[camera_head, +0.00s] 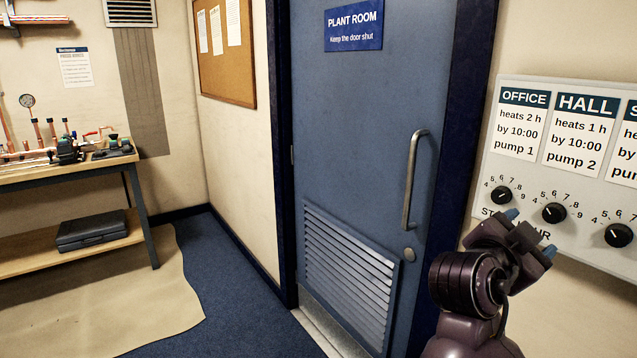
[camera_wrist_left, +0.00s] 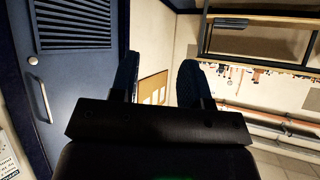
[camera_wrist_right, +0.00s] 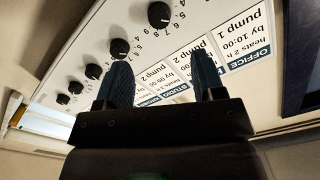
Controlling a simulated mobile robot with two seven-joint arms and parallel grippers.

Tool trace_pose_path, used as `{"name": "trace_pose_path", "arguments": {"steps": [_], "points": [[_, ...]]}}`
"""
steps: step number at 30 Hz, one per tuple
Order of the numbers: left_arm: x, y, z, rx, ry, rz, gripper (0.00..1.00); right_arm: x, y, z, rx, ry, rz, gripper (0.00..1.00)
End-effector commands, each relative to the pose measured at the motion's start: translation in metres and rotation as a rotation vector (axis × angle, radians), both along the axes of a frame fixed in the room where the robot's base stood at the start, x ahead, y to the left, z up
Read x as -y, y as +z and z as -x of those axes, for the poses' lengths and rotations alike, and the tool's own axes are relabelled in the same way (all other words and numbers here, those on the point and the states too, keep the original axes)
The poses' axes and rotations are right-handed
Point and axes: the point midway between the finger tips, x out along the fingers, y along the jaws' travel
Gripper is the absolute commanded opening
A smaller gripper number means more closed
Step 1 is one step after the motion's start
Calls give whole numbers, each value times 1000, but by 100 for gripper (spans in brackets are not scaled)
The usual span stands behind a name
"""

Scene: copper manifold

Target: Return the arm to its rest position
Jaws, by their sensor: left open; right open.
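My right gripper (camera_head: 530,233) is in front of the wall control panel (camera_head: 484,165), near its lower left part. It is open and empty, its blue-tipped fingers apart; these also show in the right wrist view (camera_wrist_right: 162,68). I cannot tell from the head view whether it touches the panel. My left gripper (camera_wrist_left: 160,70) is seen only in its own wrist view, open and empty, with the room behind it upside down. The left arm is not in the head view.
Black dial knobs (camera_head: 554,212) line the panel under the OFFICE and HALL cards. A shut blue door (camera_head: 370,130) with a handle (camera_head: 412,180) stands left of the panel. A workbench (camera_head: 40,178) with copper pipework stands far left. Floor between is clear.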

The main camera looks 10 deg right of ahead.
Motion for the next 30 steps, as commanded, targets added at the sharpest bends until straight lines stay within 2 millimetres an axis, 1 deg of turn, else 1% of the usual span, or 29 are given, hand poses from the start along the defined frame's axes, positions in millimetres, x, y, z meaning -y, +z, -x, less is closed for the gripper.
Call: {"name": "trace_pose_path", "arguments": {"steps": [2,4,5,6,8,9,11,13,14,16,17,18,20,21,23,24,26,27,29,30], "points": [[0,-1,2,-5,2,0,43,-2,4,-4,-36,24,50,62],[-1,-2,4,-8,2,0,43,-8,8,-14,-83,91,114,62],[-1,-2,5,-10,3,-1,43,-13,9,-22,-105,131,147,62],[-1,-3,6,-12,4,0,43,-21,10,-33,-134,196,194,62],[-1,-4,7,-14,4,0,43,-35,12,-50,-165,294,268,62],[-1,-4,8,-16,5,-1,43,-45,10,-60,-185,356,316,62],[-1,-4,9,-16,5,-1,43,-58,0,-73,-220,446,383,62],[-1,-4,8,-16,5,-1,43,-72,-20,-84,-263,549,455,62],[-1,-4,8,-15,5,-1,43,-78,-30,-88,-280,591,483,62],[-1,-3,8,-14,4,0,43,-91,-61,-92,-319,695,538,62],[-1,-3,7,-13,4,0,43,-96,-77,-93,-337,737,557,62],[-1,-3,6,-12,4,0,43,-102,-98,-91,-360,791,577,62],[-1,-2,5,-9,3,-1,43,-108,-130,-86,-386,864,592,62],[-1,-1,4,-7,2,0,43,-111,-151,-81,-402,907,597,62],[0,0,2,-3,2,0,43,-115,-183,-70,-426,965,591,62],[0,0,1,-1,0,0,43,-116,-203,-61,-441,998,582,62],[0,1,-1,3,0,0,43,-117,-234,-46,-466,1043,559,62],[0,2,-2,5,-1,-1,43,-117,-254,-35,-482,1069,539,62],[0,2,-3,6,-2,0,43,-116,-283,-16,-509,1104,501,62],[0,2,-3,6,-2,0,43,-114,-302,-2,-528,1124,471,62]]}}
